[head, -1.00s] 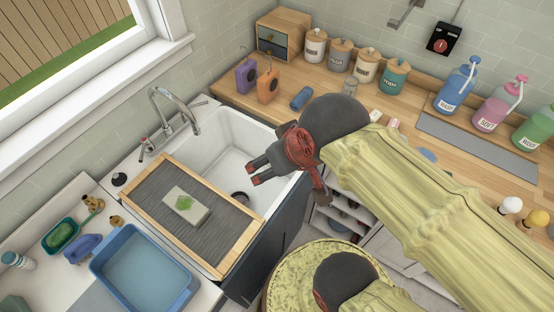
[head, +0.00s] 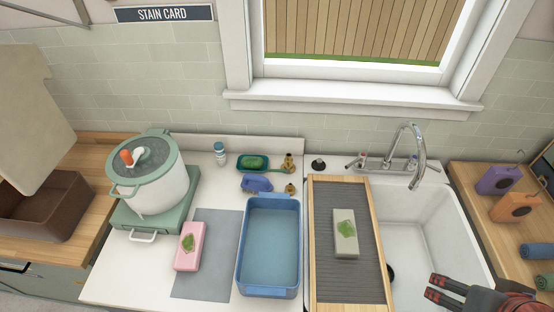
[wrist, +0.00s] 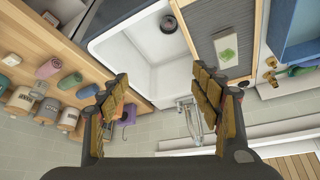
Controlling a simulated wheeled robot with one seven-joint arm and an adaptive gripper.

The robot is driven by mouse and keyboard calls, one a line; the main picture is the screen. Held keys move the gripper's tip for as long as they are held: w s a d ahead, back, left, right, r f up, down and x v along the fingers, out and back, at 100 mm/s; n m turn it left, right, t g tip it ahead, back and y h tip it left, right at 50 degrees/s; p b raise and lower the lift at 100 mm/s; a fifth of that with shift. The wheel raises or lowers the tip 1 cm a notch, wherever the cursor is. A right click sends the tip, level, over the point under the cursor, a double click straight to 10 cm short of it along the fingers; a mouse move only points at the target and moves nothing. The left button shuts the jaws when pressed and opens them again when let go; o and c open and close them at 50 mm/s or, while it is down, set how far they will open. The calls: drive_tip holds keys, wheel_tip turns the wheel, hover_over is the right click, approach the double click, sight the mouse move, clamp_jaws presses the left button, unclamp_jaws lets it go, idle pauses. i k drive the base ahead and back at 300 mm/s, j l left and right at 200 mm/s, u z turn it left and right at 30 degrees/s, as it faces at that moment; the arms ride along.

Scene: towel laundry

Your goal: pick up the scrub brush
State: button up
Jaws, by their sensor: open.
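A small blue-violet object (head: 256,183), which looks like the scrub brush, lies on the white counter behind the blue basin (head: 270,291), just in front of a green soap dish (head: 252,162). Its bristles cannot be made out. My gripper (head: 436,288) is at the lower right of the head view, over the front right part of the sink, well to the right of the brush. In the wrist view my gripper (wrist: 160,78) has its two fingers wide apart with nothing between them. I cannot make out the brush in the wrist view.
A ribbed board (head: 322,262) with a green-stained pale block (head: 345,234) lies over the left of the sink (head: 430,225). A tall faucet (head: 418,155) stands behind. Small brass pieces (head: 289,162) sit beside the brush. A pot (head: 150,180) and pink block (head: 190,246) are further left.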

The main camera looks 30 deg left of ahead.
sight(257, 184)
drive_tip(key=u, duration=1.6)
drive_tip(key=i+j+z, duration=0.1)
drive_tip(key=j, duration=0.4)
drive_tip(key=i+j+z, duration=0.1)
drive_tip(key=j, duration=0.4)
drive_tip(key=i+j+z, duration=0.1)
drive_tip(key=j, duration=0.4)
drive_tip(key=i+j+z, duration=0.1)
drive_tip(key=j, duration=0.45)
drive_tip(key=z, duration=1.1)
drive_tip(key=i+j, duration=0.05)
